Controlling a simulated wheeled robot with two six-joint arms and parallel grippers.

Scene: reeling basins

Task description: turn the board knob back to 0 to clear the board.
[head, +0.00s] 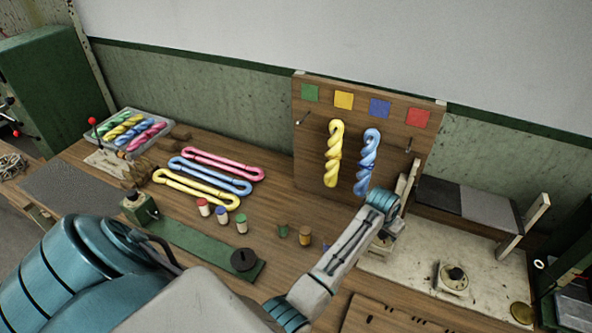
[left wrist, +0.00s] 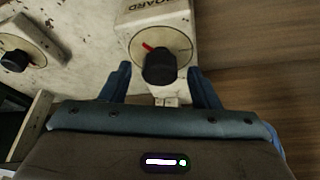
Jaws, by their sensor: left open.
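The board knob (left wrist: 160,67) is a black knob on a pale round dial, set on a white block marked BOARD. Its red pointer (left wrist: 148,47) points to the upper left in the left wrist view. My left gripper (left wrist: 162,82) is open, with one blue finger on each side of the knob; I cannot tell whether they touch it. In the head view my left wrist (head: 384,202) hides most of that block. The upright wooden board (head: 315,115) carries a yellow twisted skein (head: 333,155) and a blue twisted skein (head: 367,160). My right gripper is out of view.
A second black knob (head: 455,273) on a white block stands to the right. Grey pads (head: 487,210) lie behind it. A tray (head: 95,130) of twisted skeins stands at the back left.

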